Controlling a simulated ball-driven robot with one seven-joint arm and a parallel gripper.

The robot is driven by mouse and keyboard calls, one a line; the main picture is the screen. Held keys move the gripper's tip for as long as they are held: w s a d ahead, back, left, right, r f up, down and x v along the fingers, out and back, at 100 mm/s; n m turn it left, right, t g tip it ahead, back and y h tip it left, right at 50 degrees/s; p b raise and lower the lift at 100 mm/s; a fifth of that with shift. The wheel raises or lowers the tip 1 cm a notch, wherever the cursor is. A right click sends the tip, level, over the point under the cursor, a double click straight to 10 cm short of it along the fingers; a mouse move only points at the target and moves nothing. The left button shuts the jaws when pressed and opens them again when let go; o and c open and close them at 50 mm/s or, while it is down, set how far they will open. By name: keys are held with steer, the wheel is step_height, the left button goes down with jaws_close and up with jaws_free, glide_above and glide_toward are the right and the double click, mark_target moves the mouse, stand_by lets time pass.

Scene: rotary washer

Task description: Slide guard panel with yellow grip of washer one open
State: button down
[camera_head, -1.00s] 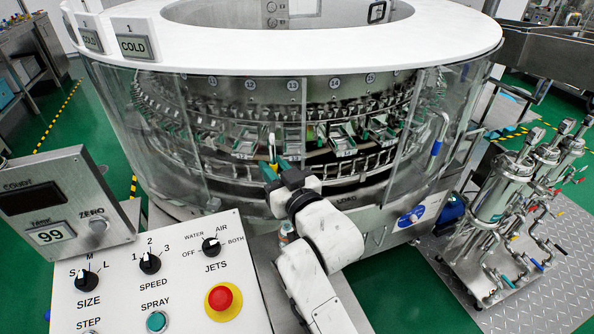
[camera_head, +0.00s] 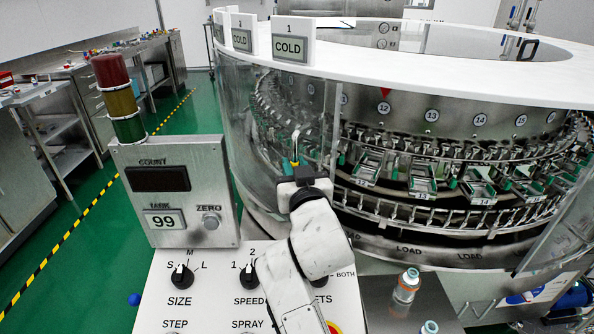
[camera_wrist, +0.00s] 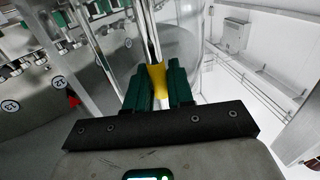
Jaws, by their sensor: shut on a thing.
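Washer one is the round machine with a white top ring (camera_head: 430,72) and a "1 COLD" sign (camera_head: 290,46). My gripper (camera_head: 296,170) is at the left part of its front. In the wrist view its green fingers (camera_wrist: 157,80) are shut on the yellow grip (camera_wrist: 158,72), which sits on a metal handle bar. The grip shows only as a small yellow patch in the head view (camera_head: 294,163). The clear guard panel (camera_head: 315,115) stands at the left of the front. To its right, the numbered stations and carriers (camera_head: 425,180) show through a wide uncovered gap.
A control panel (camera_head: 215,270) and a display box (camera_head: 175,195) reading 99 stand in front at left. A clear panel edge (camera_head: 555,235) bounds the gap at right. Bottles (camera_head: 405,285) stand on a grey ledge below the gap.

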steer(key=c, duration=1.1)
jaws_free()
steer(key=shift+c, duration=0.2)
steer(key=shift+s, duration=0.1)
steer(key=s+d, duration=0.2)
steer(key=s, duration=0.8)
steer(key=shift+s, duration=0.2)
